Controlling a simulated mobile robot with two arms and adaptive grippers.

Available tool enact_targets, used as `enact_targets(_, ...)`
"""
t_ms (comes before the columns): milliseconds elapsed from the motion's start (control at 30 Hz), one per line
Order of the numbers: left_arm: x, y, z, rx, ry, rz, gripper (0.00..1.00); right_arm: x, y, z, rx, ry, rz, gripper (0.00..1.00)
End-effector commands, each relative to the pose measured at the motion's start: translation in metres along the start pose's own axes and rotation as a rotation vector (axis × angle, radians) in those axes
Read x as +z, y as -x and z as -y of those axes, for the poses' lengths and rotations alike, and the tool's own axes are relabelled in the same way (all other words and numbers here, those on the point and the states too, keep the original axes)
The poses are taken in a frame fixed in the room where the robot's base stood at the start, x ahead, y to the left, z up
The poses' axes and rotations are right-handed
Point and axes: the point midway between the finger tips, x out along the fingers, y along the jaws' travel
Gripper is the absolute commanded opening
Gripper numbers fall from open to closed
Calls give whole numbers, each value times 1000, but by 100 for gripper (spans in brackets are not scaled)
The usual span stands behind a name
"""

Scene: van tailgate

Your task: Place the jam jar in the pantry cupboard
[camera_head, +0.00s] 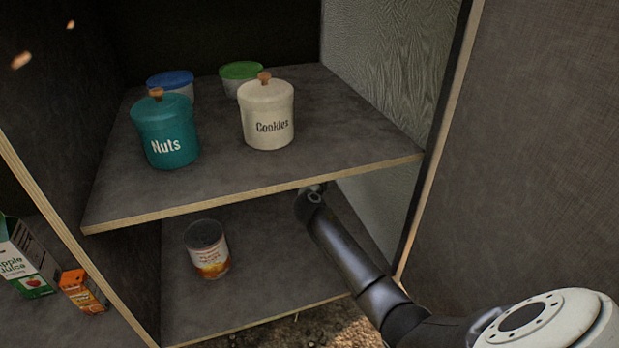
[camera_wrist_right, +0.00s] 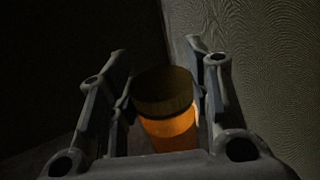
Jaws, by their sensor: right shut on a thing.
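In the right wrist view the jam jar (camera_wrist_right: 170,132), with a dark lid and an orange body, sits between the fingers of my right gripper (camera_wrist_right: 160,100), which is shut on it. In the head view my right arm reaches into the lower compartment of the cupboard (camera_head: 265,189), under the middle shelf. There the shelf hides the jar and my right fingers. Whether the jar touches the lower shelf board cannot be told. My left gripper is in neither view.
Above are a teal Nuts canister (camera_head: 165,131), a cream Cookies canister (camera_head: 266,114) and blue- and green-lidded containers. Juice cartons (camera_head: 25,262) stand outside at left. The shelf's front edge lies above my arm.

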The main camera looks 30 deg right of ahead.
Motion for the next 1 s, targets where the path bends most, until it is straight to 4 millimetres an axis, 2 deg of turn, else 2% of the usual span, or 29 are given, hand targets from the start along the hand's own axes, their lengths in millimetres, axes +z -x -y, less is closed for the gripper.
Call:
enact_targets(33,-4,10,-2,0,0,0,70,-10,0,0,0,-1,3,0)
enact_targets(267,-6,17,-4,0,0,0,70,-18,0,0,0,-2,3,0)
enact_targets(533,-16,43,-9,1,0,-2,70,-48,0,-1,0,-2,3,0)
enact_targets(967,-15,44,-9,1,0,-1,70,-51,0,0,0,0,3,0)
enact_targets(1000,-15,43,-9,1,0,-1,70,-52,0,0,0,0,1,50)
